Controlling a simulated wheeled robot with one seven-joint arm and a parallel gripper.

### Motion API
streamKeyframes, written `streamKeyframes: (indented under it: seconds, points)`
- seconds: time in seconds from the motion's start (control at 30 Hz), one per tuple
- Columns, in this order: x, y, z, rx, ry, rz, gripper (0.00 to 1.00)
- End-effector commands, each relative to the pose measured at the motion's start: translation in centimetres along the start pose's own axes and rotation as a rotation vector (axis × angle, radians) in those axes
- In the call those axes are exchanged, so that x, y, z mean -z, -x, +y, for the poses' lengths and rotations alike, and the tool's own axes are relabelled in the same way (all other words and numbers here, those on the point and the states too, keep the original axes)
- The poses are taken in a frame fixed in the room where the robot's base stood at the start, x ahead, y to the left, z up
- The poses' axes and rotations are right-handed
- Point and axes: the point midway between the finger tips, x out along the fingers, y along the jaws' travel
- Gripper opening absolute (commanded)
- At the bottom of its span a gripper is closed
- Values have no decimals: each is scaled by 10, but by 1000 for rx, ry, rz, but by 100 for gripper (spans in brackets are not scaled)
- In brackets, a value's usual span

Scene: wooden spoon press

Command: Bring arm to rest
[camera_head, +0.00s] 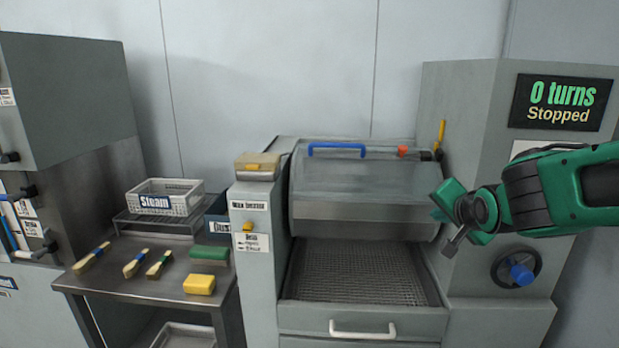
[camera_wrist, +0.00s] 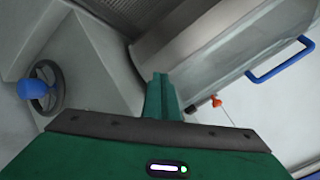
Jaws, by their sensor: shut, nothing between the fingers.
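My green arm reaches in from the right in the head view. My gripper (camera_head: 447,244) hangs in front of the right side of the press, left of the blue-knobbed handwheel (camera_head: 516,270). In the wrist view my gripper (camera_wrist: 161,80) shows as narrow green fingers, shut with nothing between them. The fingers look apart from the press and its raised hood (camera_head: 365,195). The hood also shows in the wrist view (camera_wrist: 205,45).
A display (camera_head: 561,103) reads "0 turns, Stopped". The hood has a blue handle (camera_head: 337,147); below it are a mesh bed and a white-handled drawer (camera_head: 362,333). A steel table (camera_head: 130,270) at left holds brushes, a yellow sponge (camera_head: 199,285) and a "Steam" basket (camera_head: 165,197).

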Motion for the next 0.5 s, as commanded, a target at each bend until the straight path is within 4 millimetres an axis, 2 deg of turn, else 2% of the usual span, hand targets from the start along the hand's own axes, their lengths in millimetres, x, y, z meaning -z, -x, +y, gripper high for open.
streamKeyframes:
  seconds: [0.1, 0.2, 0.5]
  points:
    - [-27, 19, 35, -107, 224, -130, 0]
    - [-49, 38, 62, -169, 400, -252, 0]
    - [-97, 92, 115, -218, 782, -568, 0]
